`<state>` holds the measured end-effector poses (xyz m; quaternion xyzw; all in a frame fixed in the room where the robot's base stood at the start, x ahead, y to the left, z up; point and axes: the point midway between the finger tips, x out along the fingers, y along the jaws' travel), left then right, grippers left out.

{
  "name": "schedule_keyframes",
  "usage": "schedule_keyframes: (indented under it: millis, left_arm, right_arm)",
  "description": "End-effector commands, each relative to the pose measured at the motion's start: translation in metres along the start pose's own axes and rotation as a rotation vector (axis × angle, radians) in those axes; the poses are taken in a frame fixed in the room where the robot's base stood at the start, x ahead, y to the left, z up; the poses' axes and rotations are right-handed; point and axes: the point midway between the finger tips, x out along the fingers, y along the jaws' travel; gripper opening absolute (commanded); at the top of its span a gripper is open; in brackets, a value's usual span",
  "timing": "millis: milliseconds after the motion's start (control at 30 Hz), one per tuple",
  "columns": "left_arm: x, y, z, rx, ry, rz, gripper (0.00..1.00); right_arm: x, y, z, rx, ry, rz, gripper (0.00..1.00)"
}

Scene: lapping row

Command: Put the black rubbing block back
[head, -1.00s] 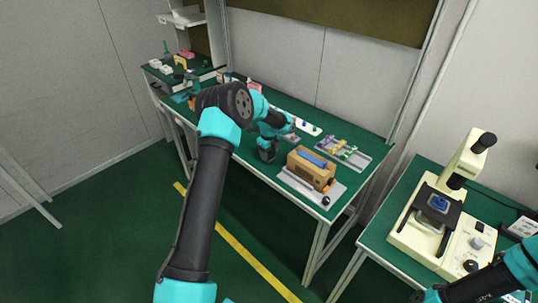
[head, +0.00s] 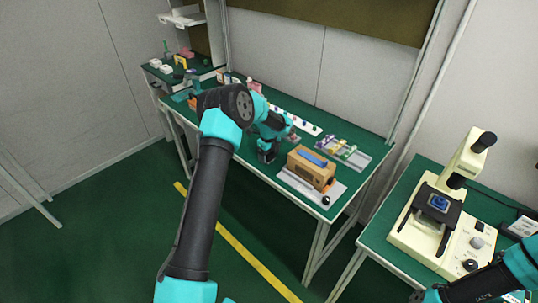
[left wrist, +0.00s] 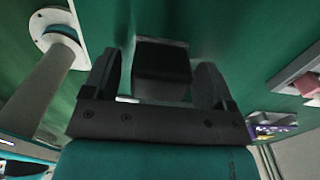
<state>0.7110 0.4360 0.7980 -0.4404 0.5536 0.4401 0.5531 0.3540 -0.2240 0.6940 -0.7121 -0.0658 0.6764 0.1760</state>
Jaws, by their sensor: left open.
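The black rubbing block (left wrist: 162,68) shows in the left wrist view as a dark box between the two fingers of my left gripper (left wrist: 158,82). The fingers are apart, and a gap shows on each side of the block. In the head view my left gripper (head: 267,157) points down over the front part of the long green bench. I cannot make out the block apart from the dark fingers there.
A brown box with a blue bar on top (head: 312,168) stands right of my left gripper. Behind it is a grey tray (head: 360,160) with coloured pieces. A cream microscope (head: 430,225) stands on the right table. A pale post with a round base (left wrist: 60,28) is at upper left in the wrist view.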

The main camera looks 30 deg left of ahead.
Motion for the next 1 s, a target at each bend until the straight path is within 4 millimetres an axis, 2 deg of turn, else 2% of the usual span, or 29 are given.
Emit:
schedule_keyframes:
  millis: [267,700,833,1000]
  left_arm:
    - [-0.017,-0.001,0.000,0.001,-0.002,-0.002,0.79]
    - [-0.096,-0.001,0.000,0.000,-0.002,-0.004,0.79]
    - [-0.113,0.000,0.000,0.000,-0.001,-0.002,0.79]
    - [-0.122,0.000,0.000,0.000,0.000,0.000,0.79]
  right_arm:
    - [0.000,0.000,0.000,0.000,0.000,0.000,0.00]
    - [0.000,0.000,0.000,0.000,0.000,0.000,0.00]
    - [0.000,0.000,0.000,0.000,0.000,0.000,0.00]
    - [0.000,0.000,0.000,0.000,0.000,0.000,0.00]
